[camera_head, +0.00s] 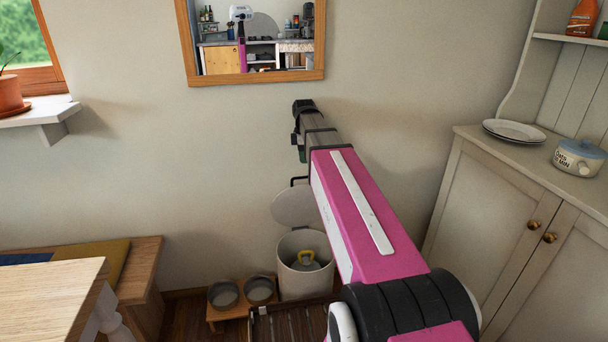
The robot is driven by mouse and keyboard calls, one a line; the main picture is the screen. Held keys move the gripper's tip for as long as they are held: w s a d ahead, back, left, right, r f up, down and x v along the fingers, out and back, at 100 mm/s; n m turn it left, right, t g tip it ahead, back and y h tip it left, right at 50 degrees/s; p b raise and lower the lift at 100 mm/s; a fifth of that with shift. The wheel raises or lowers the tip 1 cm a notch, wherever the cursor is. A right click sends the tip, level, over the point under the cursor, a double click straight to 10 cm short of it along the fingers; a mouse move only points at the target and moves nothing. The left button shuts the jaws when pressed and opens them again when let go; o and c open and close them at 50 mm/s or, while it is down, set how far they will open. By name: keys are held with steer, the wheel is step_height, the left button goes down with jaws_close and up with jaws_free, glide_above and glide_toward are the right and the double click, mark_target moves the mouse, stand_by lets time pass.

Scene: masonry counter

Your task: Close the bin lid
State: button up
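The bin (305,281) is a pale cylinder standing on the floor against the wall, below and left of my arm. Its round lid (293,207) is open, tilted up behind the bin opening. A dark bracket shows at the lid's top edge. Inside the bin is a grey piece with a yellow handle. My arm reaches forward over the bin's right side. My gripper (301,112) is at the arm's far end, well above the lid and apart from it. Its fingers cannot be made out, so its opening is unclear.
Two bowls in a low wooden stand (241,306) are left of the bin. A slatted dark item (290,324) lies in front of it. A pale cupboard (500,225) stands at right. A wooden table (50,292) and bench (140,272) are at left.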

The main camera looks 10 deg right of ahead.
steer(key=shift+n, duration=0.6)
steer(key=f, duration=0.5)
steer(key=w+f, duration=0.1)
steer(key=f, duration=0.2)
steer(key=shift+f, duration=0.2)
jaws_close()
